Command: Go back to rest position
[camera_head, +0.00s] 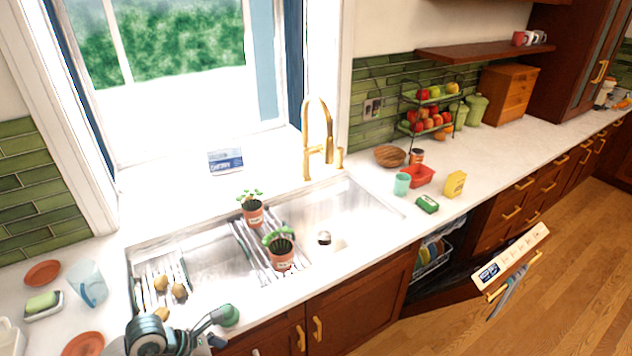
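One of my arms comes in at the bottom left of the head view, in front of the sink. It appears to be my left arm, with its dark gripper (216,328) low over the counter's front edge. A rounded teal-green part shows at its end. The fingers are small and seen at a slant, so I cannot tell whether they are open or shut. No held object can be made out. My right gripper is not in view.
A glass (88,284) and terracotta saucers (83,345) stand at left. The dishwasher door (512,266) hangs open at right. Wooden floor (560,310) is clear beyond it.

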